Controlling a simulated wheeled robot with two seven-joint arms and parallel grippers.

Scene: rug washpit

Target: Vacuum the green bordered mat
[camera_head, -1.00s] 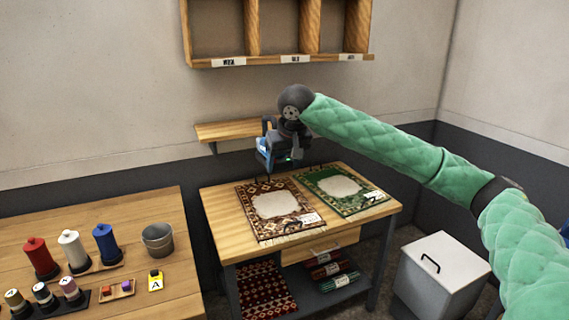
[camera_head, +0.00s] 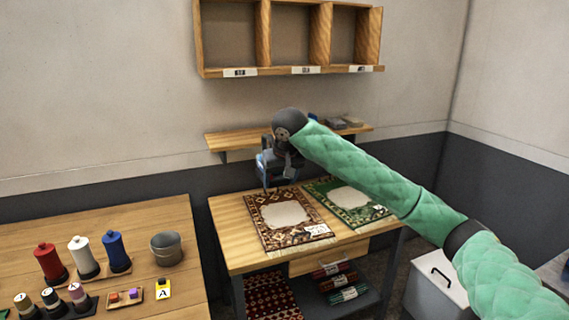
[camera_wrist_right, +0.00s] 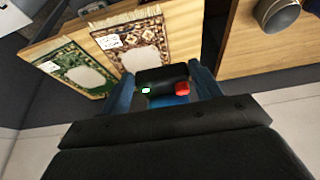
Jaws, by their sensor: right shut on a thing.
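The green bordered mat (camera_head: 368,213) lies flat on the right part of the wooden table, with a pale centre and a white tag; it also shows in the wrist view (camera_wrist_right: 62,57). A brown bordered mat (camera_head: 262,214) lies to its left (camera_wrist_right: 157,37). My right gripper (camera_head: 277,184) is above the back of the table, over the brown mat's far edge. It is shut on a dark and blue handheld device (camera_wrist_right: 160,82) with a red button and a green light, likely the vacuum. The device is clear of both mats. My left gripper is out of view.
A wall shelf (camera_head: 230,139) runs behind the table with small items at its right. Thread spools (camera_head: 113,250) and a metal bucket (camera_head: 166,248) stand on the left table. A white lidded bin (camera_head: 436,285) is at right. Rolled rugs (camera_head: 335,280) lie below.

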